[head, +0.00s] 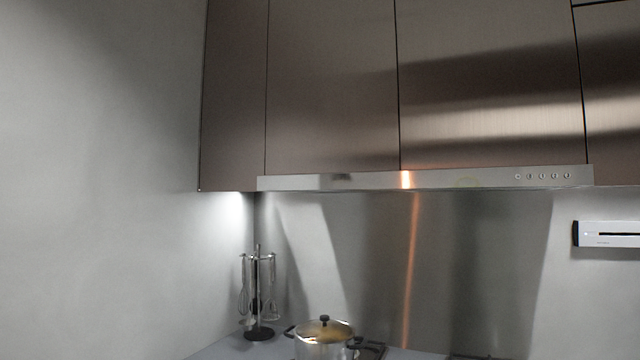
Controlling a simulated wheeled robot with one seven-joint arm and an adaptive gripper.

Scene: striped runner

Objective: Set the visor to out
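The visor (462,181) is the long brushed-metal front strip of the range hood under the steel wall cabinets, in the head view. Its front face runs right along the cabinets' lower edge, with a row of small round buttons (543,176) at its right end. It looks about level with the cabinet fronts, but I cannot tell exactly how far it sticks out. An orange light streak crosses it near the middle. My gripper is not in view.
Steel cabinets (330,90) fill the upper right. Below are a lidded pot (322,342) on the hob and a utensil stand (259,300) in the corner. A white wall unit (605,234) hangs at right. The space before the visor looks clear.

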